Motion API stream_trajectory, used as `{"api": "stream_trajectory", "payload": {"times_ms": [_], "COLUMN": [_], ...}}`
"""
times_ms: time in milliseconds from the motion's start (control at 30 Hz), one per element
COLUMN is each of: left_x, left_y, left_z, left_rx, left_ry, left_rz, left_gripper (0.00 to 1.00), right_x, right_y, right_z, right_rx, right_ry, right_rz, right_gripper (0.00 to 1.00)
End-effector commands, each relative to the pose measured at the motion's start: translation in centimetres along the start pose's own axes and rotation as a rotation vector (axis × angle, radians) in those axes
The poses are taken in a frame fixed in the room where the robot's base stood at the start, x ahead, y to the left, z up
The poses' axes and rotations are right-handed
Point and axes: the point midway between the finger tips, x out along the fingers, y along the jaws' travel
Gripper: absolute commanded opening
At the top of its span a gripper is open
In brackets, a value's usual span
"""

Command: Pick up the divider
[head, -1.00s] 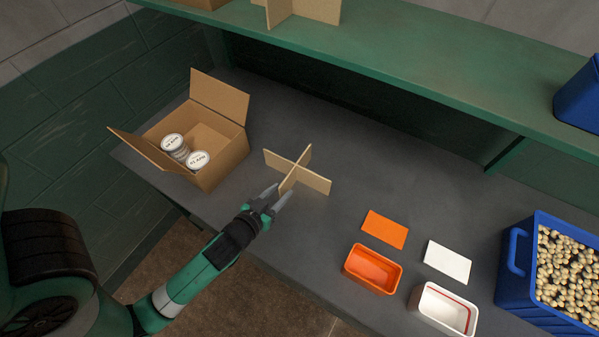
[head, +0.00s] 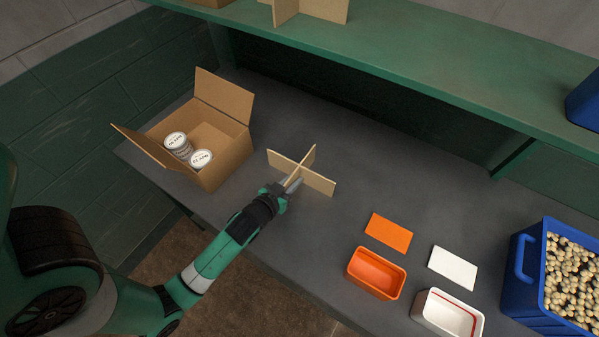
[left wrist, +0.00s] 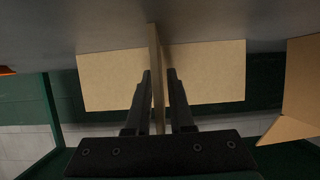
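The divider (head: 318,182) is a tan cross of two interlocked cardboard panels standing on the grey table. It also shows in the left wrist view (left wrist: 207,72). My left gripper (head: 293,184) is at the divider's near panel. In the left wrist view my left gripper's fingers (left wrist: 158,82) stand on both sides of that panel, with a visible gap beside it, so they look open around it. My right gripper is in neither view.
An open cardboard box (head: 223,143) with round white-lidded cans (head: 177,141) stands left of the divider. Orange (head: 376,272) and white (head: 447,313) containers, their lids and a blue bin (head: 524,292) are to the right. A green shelf (head: 400,70) overhangs the back.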

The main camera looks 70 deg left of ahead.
Motion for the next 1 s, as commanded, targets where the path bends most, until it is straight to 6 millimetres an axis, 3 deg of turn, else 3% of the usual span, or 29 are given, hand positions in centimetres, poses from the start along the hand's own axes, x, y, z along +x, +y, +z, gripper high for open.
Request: {"api": "stream_trajectory", "payload": {"times_ms": [33,100,667,900,1000], "left_x": [0.0,0.0,-0.2,-1.6,-4.5], "left_y": [0.0,0.0,0.0,0.0,-0.6], "left_z": [0.0,0.0,-0.4,-3.7,-5.0], "left_rx": [0.0,0.0,0.0,-0.001,-0.001], "left_ry": [0.0,0.0,0.001,0.003,0.001], "left_rz": [0.0,0.0,0.0,0.0,-0.001], "left_gripper": [0.1,0.0,0.0,0.0,0.0], "right_x": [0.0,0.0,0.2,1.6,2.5], "right_y": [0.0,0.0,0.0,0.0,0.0], "right_z": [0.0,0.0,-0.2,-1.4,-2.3], "right_rx": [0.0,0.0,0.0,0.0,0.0], "right_ry": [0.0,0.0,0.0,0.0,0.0], "right_rz": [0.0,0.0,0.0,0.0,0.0], "right_gripper": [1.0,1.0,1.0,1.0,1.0]}}
